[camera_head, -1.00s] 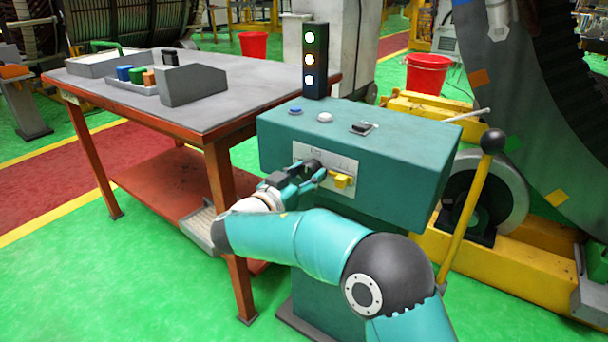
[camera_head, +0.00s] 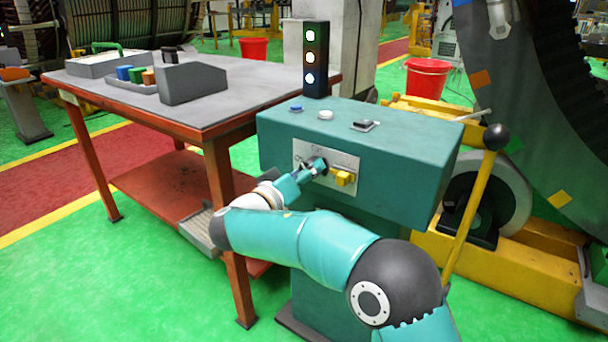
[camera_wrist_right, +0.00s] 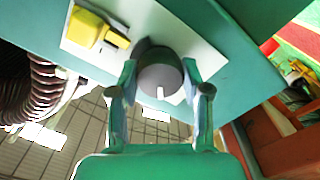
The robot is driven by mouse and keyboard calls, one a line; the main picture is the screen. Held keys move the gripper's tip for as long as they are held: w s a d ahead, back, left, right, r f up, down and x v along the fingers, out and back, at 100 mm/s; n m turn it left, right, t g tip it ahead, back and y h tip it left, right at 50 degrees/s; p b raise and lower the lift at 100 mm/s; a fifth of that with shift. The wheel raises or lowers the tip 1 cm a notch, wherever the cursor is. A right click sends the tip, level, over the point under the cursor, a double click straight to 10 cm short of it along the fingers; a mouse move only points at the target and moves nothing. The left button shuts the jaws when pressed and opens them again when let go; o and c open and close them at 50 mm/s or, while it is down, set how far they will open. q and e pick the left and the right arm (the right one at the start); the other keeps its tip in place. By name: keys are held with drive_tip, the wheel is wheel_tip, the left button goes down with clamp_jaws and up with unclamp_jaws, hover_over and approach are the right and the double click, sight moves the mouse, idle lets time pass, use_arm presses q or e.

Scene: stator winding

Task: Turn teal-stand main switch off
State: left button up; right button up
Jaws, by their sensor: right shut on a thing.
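The teal stand (camera_head: 390,145) is in the middle of the head view, with a pale switch plate (camera_head: 347,160) on its front face. The main switch, a dark round knob (camera_wrist_right: 160,76) with a white mark, sits on the plate in the right wrist view. My right gripper (camera_head: 318,167) is at the plate, shut on the knob, with one finger on each side of it in the wrist view (camera_wrist_right: 160,88). The gripper partly hides the knob in the head view. A yellow block-shaped control (camera_head: 343,177) is beside the knob. My left gripper is not in view.
A signal tower (camera_head: 315,60) with lit lamps stands behind the stand. Blue and white buttons and a dark switch (camera_head: 363,125) are on the stand's top. A yellow lever (camera_head: 468,210) is to the right. A red-framed table (camera_head: 245,85) is to the left.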

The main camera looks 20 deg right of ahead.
drive_tip(key=n, duration=0.2)
drive_tip(key=n+p, duration=0.1)
drive_tip(key=n, duration=0.1)
drive_tip(key=shift+r+n, duration=0.2)
drive_tip(key=shift+n, duration=0.1)
drive_tip(key=n+p, duration=0.2)
drive_tip(key=n, duration=0.2)
drive_tip(key=shift+n, duration=0.3)
drive_tip(key=shift+f+n+p, duration=0.15)
drive_tip(key=shift+n+p, duration=0.3)
drive_tip(key=shift+n, duration=0.05)
drive_tip(key=o, duration=1.2)
drive_tip(key=shift+w+f, duration=0.1)
drive_tip(key=shift+f, duration=0.05)
drive_tip(key=shift+c, duration=0.2)
drive_tip(key=v, duration=1.2)
drive_tip(key=shift+f, duration=0.1)
